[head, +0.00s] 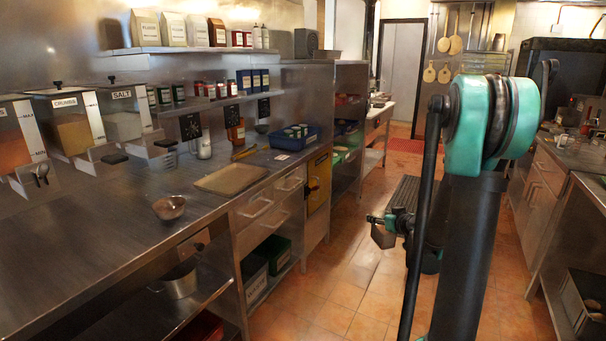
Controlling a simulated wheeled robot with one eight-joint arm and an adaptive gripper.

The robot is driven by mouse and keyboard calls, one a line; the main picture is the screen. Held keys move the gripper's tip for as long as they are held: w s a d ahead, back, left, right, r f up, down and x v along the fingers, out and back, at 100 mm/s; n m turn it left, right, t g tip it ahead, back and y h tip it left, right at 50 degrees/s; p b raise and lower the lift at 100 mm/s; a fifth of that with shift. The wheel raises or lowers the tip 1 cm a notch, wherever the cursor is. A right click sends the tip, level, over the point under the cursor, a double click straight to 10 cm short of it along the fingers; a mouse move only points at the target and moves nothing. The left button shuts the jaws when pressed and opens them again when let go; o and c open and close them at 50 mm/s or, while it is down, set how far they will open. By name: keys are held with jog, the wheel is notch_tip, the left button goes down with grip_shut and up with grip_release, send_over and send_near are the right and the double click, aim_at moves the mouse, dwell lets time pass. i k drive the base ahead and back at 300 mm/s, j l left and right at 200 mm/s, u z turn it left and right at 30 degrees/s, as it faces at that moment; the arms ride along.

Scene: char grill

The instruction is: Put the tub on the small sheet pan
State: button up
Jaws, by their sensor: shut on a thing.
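The small sheet pan (232,177) lies flat on the steel counter at the left, its tan surface bare. My gripper (380,221) is right of the pan, over the aisle floor and away from the counter. It is shut on a small grey tub (383,238), which hangs just below the fingers. The tub is small in the picture, so its inside and the exact grip do not show. My arm hides part of the aisle behind it.
A metal bowl (168,207) sits on the counter left of the pan. Behind the pan are tongs (244,153) and a blue bin (291,137). Labelled ingredient bins (72,122) line the wall. Bare counter lies between bowl and pan. The tiled aisle (335,290) is open.

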aim_at(221, 187)
jog(key=i+l+z, duration=0.1)
jog(key=z, duration=0.25)
jog(key=i+z, duration=0.35)
jog(key=i+l+u, duration=0.1)
jog(key=u, duration=0.2)
jog(key=i+l+u, duration=0.1)
jog(key=u, duration=0.2)
jog(key=i+l+u, duration=0.1)
jog(key=u, duration=0.35)
jog(key=i+l+u, duration=0.1)
jog(key=u, duration=0.3)
jog(key=i+l+u, duration=0.1)
jog(key=u, duration=0.35)
jog(key=l+u, duration=0.4)
jog(key=i+j, duration=0.05)
jog(key=j, duration=0.05)
